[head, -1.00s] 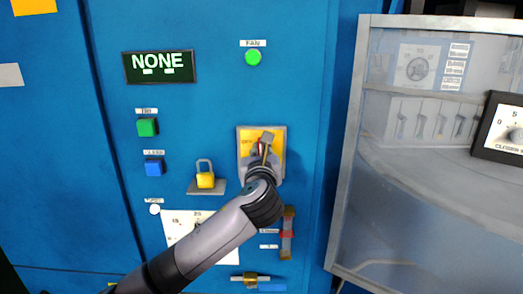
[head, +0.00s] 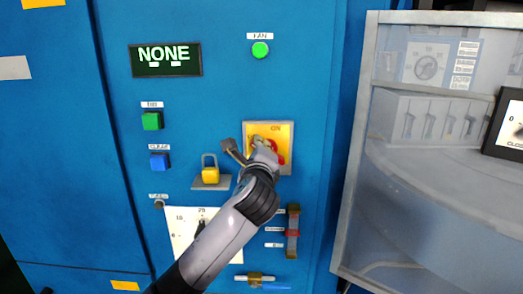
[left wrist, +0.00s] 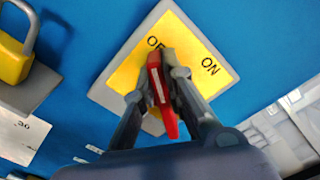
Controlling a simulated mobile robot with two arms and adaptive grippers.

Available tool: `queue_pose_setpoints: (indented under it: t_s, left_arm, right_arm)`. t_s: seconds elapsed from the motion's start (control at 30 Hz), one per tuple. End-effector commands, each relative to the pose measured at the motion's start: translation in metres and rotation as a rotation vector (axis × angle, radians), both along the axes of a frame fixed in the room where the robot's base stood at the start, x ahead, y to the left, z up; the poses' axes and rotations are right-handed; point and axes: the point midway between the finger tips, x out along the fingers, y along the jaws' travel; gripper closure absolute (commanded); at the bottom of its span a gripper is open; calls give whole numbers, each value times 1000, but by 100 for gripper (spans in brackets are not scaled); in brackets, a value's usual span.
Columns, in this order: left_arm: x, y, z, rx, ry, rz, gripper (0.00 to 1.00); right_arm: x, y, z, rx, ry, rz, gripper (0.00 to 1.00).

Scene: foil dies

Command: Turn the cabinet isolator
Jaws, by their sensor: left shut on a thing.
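The cabinet isolator is a yellow plate (head: 286,130) in a grey frame with a red handle (head: 274,150) on the blue cabinet front. The word ON shows at the plate's top in the head view. My left gripper (head: 260,150) is in front of the plate and partly hides it and the handle. In the left wrist view, my left gripper (left wrist: 168,75) is shut on the red handle (left wrist: 160,95). There the yellow plate (left wrist: 200,62) shows ON at the right and a partly hidden OFF label behind the fingers.
A yellow padlock (head: 210,175) stands on a small grey ledge left of the isolator. A dark display (head: 165,60) reads NONE. Green (head: 151,120) and blue (head: 159,161) buttons sit below it. A clear-panelled grey guard (head: 352,170) stands at the right.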

Motion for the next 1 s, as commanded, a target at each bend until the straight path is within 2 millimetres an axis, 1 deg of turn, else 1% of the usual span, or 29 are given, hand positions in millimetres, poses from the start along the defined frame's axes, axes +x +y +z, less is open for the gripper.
queue_pose_setpoints:
  t_s: [0.03,0.2,0.5,0.7,1.0]
  left_arm:
    - [0,0,-4,-45,2,0,100]
    - [0,2,-8,-204,4,0,100]
    - [0,4,-13,-436,3,1,100]
    - [0,4,-15,-536,4,2,100]
    - [0,4,-16,-603,4,2,100]
  right_arm:
    - [0,0,-4,0,0,0,60]
    - [0,0,-11,0,0,0,60]
    - [0,0,-20,0,0,0,60]
    - [0,0,-24,-1,0,0,60]
    - [0,-1,-27,-1,0,0,60]
